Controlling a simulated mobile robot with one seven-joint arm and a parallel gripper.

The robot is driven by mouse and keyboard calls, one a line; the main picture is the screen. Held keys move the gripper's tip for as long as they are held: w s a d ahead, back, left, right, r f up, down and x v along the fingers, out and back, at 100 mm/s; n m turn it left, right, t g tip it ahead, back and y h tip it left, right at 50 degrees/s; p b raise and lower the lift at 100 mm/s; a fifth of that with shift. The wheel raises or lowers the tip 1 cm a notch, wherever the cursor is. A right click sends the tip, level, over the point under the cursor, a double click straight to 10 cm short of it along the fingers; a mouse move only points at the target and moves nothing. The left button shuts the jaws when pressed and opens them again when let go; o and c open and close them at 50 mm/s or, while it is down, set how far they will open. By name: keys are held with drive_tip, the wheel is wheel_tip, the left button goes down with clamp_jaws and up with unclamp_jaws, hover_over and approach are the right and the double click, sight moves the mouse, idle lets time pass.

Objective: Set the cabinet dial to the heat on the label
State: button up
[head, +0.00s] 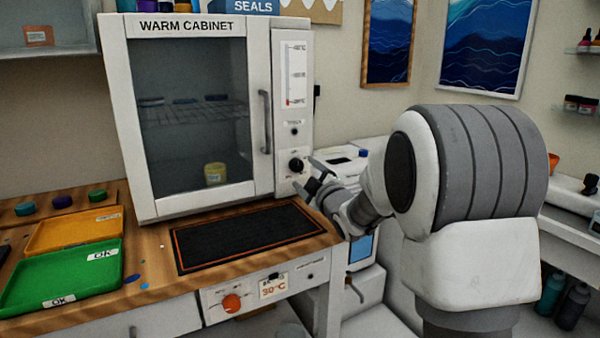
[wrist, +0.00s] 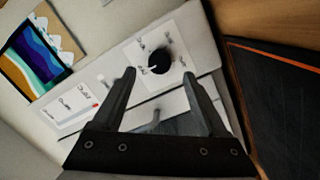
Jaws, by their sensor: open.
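The white warm cabinet (head: 190,204) stands on the bench with its glass door closed. Its black dial (head: 296,165) sits low on the right-hand panel. In the wrist view the dial (wrist: 154,60) shows a light pointer mark, and the markings around it are too small to read. My gripper (head: 308,175) is open and empty in front of the panel, just right of and below the dial. In the wrist view its fingertips (wrist: 159,77) spread either side of the dial's near edge; I cannot tell whether they touch it. A small label (head: 273,288) on the bench front appears to read 30 °C.
An orange knob (head: 232,303) is beside that label on the bench front. A dark mat (head: 245,238) lies before the cabinet. Green (head: 62,279) and orange (head: 75,231) trays are at left. A door handle (head: 265,122) stands out left of the panel. A yellow cup (head: 215,174) is inside.

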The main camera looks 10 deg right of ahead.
sight(298, 167)
drive_tip(key=shift+w+a, duration=0.25)
drive_tip(key=shift+w, duration=0.9)
drive_tip(key=shift+w+a, duration=0.2)
drive_tip(key=shift+w, duration=0.9)
drive_tip(key=shift+c, duration=0.3)
clamp_jaws()
